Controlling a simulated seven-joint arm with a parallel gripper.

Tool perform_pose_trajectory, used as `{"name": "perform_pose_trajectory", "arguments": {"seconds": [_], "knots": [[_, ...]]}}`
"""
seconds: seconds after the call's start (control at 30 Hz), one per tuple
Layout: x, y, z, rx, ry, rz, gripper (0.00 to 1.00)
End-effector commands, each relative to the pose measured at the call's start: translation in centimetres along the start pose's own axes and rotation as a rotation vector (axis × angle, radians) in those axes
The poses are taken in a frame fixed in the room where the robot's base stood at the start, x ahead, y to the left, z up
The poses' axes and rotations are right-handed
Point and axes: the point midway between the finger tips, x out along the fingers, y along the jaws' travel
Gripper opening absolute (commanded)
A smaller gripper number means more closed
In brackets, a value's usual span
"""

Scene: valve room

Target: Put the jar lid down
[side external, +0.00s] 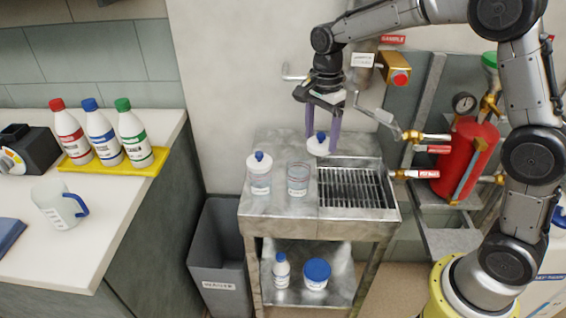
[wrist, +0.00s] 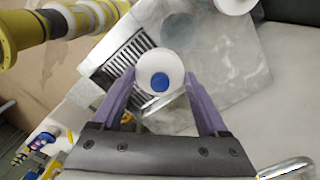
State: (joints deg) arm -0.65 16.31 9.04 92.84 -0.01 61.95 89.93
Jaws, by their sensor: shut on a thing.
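The jar lid (side external: 316,149) is a white disc with a blue knob. My gripper (side external: 321,137) is shut on it, with purple fingers on either side, over the back of the metal cart (side external: 281,146). The wrist view shows the lid (wrist: 148,63) level-looking between the fingertips (wrist: 160,76). I cannot tell the exact gap between lid and cart top. An open clear jar (side external: 298,180) stands on the cart in front of the lid. A second jar (side external: 259,181), with a white, blue-knobbed lid on, stands to its left.
A slotted drain grate (side external: 350,188) fills the cart's right side. Valves, pipes and a red tank (side external: 466,160) stand close on the right. A grey bin (side external: 219,250) is left of the cart. The cart's back left top looks clear.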

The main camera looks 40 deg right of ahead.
Motion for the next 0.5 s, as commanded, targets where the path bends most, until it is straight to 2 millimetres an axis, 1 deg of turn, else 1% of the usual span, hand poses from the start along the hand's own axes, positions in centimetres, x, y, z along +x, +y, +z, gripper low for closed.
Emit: {"name": "perform_pose_trajectory", "arguments": {"seconds": [0.07, 0.17, 0.5], "knots": [[0.9, -0.3, -0.3, 0.008, 0.000, 0.000, 0.25], [1.6, -1.5, -0.5, 0.012, 0.000, 0.000, 0.25], [4.7, -8.2, -0.6, 0.012, 0.000, 0.000, 0.25]]}}
